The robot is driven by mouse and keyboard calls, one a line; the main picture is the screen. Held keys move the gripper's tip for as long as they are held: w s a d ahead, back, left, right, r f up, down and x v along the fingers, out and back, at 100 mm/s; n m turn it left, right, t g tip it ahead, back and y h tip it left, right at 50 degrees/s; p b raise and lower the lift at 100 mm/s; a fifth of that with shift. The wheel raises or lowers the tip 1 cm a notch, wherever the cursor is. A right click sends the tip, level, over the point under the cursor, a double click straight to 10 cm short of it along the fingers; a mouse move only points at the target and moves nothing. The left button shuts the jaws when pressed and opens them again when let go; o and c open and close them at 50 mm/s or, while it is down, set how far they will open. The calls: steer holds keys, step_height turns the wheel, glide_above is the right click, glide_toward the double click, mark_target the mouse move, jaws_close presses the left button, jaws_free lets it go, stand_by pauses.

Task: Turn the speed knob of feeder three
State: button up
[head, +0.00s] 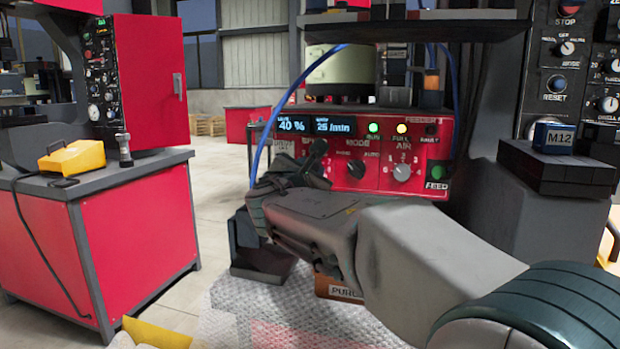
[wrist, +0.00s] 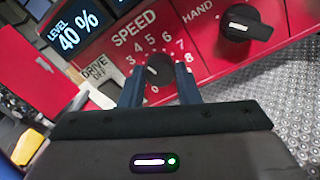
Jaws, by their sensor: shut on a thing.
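The speed knob (wrist: 159,71) is a small black dial with a white pointer, set on a red panel with a numbered scale under the word SPEED. It shows in the wrist view. My gripper (wrist: 160,84) has its two dark fingers on either side of the knob, shut on it. In the head view my gripper (head: 305,163) reaches the left part of the red feeder panel (head: 342,179) and hides the knob. The panel's display (head: 292,125) reads 40 % on the left and 25 /min beside it.
A black MODE knob (wrist: 246,22) sits to the right of the speed knob in the wrist view. A grey AIR knob (head: 402,172) and a green FEED button (head: 436,172) are further right. Blue tubing (head: 279,104) curves past the panel's left end. Bubble wrap (head: 300,303) lies below my arm.

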stand_by(0.4)
steer(key=o, duration=1)
steer(key=shift+s, duration=0.1)
steer(key=shift+p+v, duration=1.2)
steer(key=shift+v, duration=5.6)
